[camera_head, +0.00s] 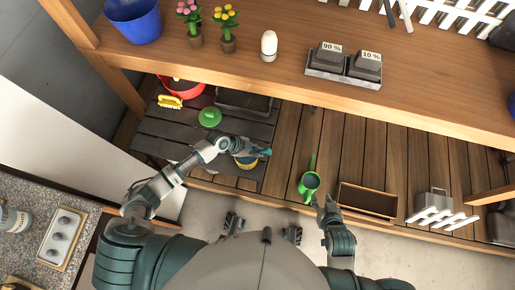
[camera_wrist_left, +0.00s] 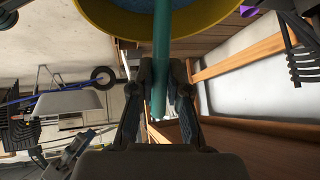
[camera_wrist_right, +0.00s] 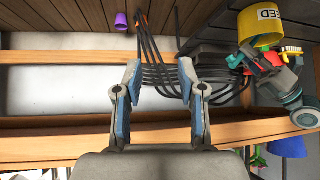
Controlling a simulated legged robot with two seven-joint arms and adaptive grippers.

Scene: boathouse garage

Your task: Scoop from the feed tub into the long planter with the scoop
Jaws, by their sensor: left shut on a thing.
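The yellow feed tub (camera_head: 246,163) stands on the front of the dark slatted bench, partly hidden by my left arm. Its FEED label shows in the right wrist view (camera_wrist_right: 267,14). My left gripper (camera_head: 258,151) is shut on the teal handle of the scoop (camera_wrist_left: 161,40), at the tub. In the left wrist view the handle runs up to the tub's yellow rim; the scoop's bowl is hidden. A long dark trough (camera_head: 243,101), which may be the long planter, lies at the back of the bench. My right gripper (camera_wrist_right: 160,72) is open and empty, beside a brown wooden box (camera_head: 367,201).
A green watering can (camera_head: 310,183) stands between the bench and my right gripper. A wooden shelf (camera_head: 270,75) overhangs the back.

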